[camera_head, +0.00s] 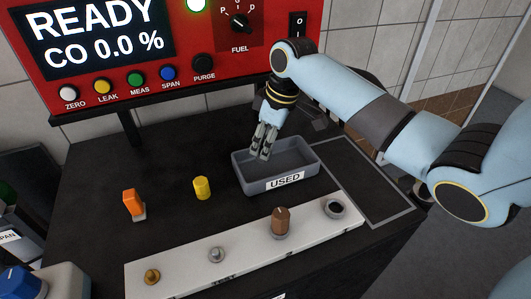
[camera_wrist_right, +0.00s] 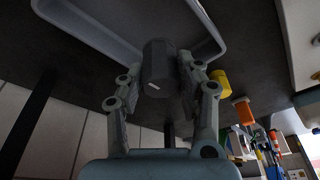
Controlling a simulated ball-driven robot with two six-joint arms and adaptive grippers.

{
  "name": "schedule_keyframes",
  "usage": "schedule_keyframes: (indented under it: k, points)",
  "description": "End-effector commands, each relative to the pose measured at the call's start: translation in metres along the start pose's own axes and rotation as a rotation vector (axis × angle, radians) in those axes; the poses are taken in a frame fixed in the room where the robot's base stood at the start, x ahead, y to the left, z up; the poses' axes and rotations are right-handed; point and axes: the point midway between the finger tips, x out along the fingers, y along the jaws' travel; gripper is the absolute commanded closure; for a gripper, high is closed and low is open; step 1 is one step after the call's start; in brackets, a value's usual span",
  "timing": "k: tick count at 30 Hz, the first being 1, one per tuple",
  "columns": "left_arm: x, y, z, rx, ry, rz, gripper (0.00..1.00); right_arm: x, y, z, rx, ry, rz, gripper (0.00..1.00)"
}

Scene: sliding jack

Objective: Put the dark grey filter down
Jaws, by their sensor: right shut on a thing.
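The dark grey filter (camera_wrist_right: 159,62) shows in the right wrist view as a dark, faceted cylinder with a small white mark. It sits between the two fingers of my right gripper (camera_wrist_right: 160,88), which is shut on it. In the head view my right gripper (camera_head: 262,153) points down over the grey tray (camera_head: 243,180) labelled USED. The filter is hard to make out there, dark against the tray. Whether the filter touches the tray floor I cannot tell. My left gripper is out of view.
A white strip (camera_head: 190,278) in front holds several fittings. A yellow cylinder (camera_head: 202,187) and an orange part (camera_head: 133,203) stand left of the tray. The red analyser (camera_head: 255,55) stands behind. An outlined bench area (camera_head: 370,190) to the right is bare.

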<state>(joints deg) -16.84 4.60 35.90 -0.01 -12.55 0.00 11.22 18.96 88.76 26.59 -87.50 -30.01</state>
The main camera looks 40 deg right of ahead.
Motion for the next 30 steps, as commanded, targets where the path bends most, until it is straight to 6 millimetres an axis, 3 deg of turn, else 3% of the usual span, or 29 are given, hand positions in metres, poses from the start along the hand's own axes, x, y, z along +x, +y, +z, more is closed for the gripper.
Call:
schedule_keyframes:
  k: [6,17,18,23,30]
  points:
    - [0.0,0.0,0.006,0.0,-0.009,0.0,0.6,0.03,-0.001,0.009,0.001,-0.003,-0.002,1.0]
    - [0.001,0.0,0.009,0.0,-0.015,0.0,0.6,0.034,0.0,0.01,0.001,-0.002,-0.001,1.0]
    - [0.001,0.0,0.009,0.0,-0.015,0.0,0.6,0.034,0.0,0.011,0.001,-0.002,-0.001,0.65]
    - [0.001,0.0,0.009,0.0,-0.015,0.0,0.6,0.034,0.0,0.01,0.001,-0.002,-0.001,0.44]
    - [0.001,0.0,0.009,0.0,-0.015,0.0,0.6,0.034,0.0,0.01,0.001,-0.002,-0.001,0.42]
